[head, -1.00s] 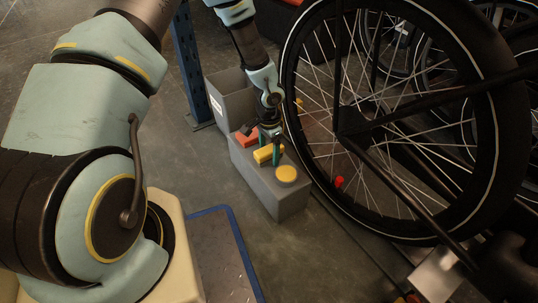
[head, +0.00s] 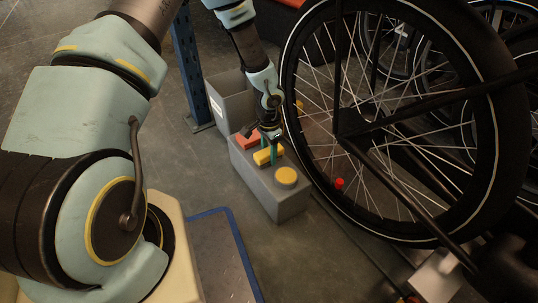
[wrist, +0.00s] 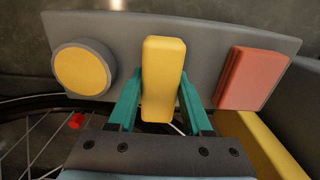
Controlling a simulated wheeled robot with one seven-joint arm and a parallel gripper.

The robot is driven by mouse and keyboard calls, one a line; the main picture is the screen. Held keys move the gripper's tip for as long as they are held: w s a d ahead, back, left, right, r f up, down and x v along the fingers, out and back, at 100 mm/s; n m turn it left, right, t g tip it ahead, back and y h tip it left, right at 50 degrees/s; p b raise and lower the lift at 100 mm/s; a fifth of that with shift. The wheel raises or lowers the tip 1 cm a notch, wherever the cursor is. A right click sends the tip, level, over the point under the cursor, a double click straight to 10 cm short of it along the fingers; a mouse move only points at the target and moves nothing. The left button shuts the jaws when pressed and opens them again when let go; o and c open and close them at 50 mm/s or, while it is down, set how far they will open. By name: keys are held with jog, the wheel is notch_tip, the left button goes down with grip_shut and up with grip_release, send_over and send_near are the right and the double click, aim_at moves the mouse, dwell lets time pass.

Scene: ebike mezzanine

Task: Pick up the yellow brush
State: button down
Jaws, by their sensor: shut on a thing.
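The yellow brush (wrist: 163,75) shows as a yellow block in the middle of the wrist view, between the two green fingers of my gripper (wrist: 160,100). The fingers are shut on its sides. In the head view the yellow brush (head: 266,156) is over the top of a grey box (head: 279,205), and my gripper (head: 272,148) is on it from above. Whether the brush touches the box top or is slightly lifted, I cannot tell. The arm hides part of it.
A round yellow object (head: 287,175) and a red block (head: 247,141) sit on the same grey box, either side of the brush. A large bicycle wheel (head: 290,90) stands close on the right. A grey open bin (head: 230,100) is behind.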

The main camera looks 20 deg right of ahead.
aim_at(269, 150)
notch_tip(269, 150, up, 10)
jog(key=p, duration=0.4)
jog(key=shift+p, duration=0.35)
jog(key=c, duration=0.8)
grip_release()
jog(key=shift+c, duration=0.2)
grip_shut()
